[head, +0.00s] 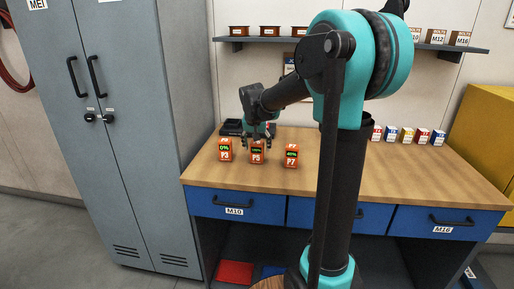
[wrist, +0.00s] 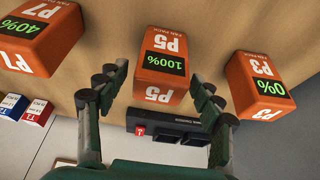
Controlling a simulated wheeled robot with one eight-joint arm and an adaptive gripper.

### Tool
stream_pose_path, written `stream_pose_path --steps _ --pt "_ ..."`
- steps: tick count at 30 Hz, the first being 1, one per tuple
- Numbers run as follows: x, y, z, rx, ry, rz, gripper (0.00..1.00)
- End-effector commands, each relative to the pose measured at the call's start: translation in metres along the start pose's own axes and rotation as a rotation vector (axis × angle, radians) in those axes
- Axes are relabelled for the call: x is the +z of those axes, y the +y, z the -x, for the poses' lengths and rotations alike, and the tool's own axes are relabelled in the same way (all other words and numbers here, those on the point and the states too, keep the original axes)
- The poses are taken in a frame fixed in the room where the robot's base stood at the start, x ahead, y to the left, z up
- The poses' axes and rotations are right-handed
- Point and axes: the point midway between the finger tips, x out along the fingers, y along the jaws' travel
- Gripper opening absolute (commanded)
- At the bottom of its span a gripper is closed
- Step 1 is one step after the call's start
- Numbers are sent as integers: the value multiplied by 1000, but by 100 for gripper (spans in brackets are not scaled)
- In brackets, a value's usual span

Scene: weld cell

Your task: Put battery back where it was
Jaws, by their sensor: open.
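Three orange batteries stand in a row on the wooden workbench (head: 350,165). P3 (head: 225,151) reads 0%, P5 (head: 257,153) in the middle reads 100%, and P7 (head: 291,156) reads 40%. In the wrist view P7 (wrist: 45,35) is at left, P5 (wrist: 160,62) in the middle and P3 (wrist: 262,85) at right. My gripper (head: 258,135) is at P5; in the wrist view my gripper (wrist: 163,84) is open, its fingers on either side of P5's near end. I cannot tell whether they touch it. A black charger-like unit (head: 231,127) sits behind P3.
Several small coloured boxes (head: 406,135) stand at the back right of the bench. A wall shelf (head: 262,39) holds bins above. A grey cabinet (head: 125,130) stands left of the bench. The bench front right of P7 is clear.

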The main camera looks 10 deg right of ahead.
Motion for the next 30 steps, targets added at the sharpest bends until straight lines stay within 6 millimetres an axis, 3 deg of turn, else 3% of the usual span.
stream_pose_path --steps 16,21,30 --pt "1 0 100 0 0 1 66" --pt "0 0 112 0 0 0 66" --pt "0 0 114 0 0 0 66"
